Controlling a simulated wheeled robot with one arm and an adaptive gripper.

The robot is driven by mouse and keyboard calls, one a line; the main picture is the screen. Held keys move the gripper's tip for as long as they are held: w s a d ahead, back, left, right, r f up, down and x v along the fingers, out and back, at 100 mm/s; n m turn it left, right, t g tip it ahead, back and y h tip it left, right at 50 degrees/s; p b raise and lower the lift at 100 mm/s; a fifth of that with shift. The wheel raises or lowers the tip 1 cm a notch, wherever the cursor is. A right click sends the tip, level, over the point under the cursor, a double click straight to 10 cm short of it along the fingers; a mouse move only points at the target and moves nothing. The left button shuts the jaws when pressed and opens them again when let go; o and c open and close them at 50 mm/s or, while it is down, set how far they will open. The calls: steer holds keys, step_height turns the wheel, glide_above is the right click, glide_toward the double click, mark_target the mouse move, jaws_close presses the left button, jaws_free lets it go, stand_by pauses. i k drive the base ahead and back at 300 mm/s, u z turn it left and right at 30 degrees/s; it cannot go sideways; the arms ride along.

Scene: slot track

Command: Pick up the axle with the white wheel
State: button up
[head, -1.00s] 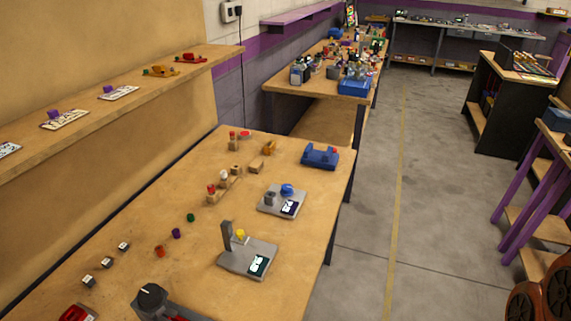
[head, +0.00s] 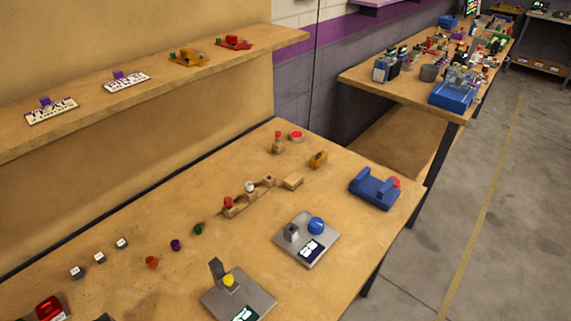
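A small piece with a white top (head: 249,187), which looks like the white wheel, stands upright in a wooden slotted track (head: 239,206) on the workbench. A piece with a red top (head: 228,203) stands in the same track, just left of and nearer than the white one. The axle under the white wheel is too small to make out clearly. The far end of the track (head: 269,180) shows no coloured wheel. My gripper is not in view.
A wooden block (head: 292,181) lies right of the track. A grey device with a blue knob (head: 316,226) and one with a yellow part (head: 229,281) stand nearer. Green (head: 198,229), purple (head: 175,245) and orange (head: 152,262) pieces lie left. A blue fixture (head: 374,188) sits near the right edge.

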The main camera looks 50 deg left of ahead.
mark_target(249, 186)
steer(key=i, duration=1.55)
steer(key=u, duration=3.9)
steer(key=i, duration=0.5)
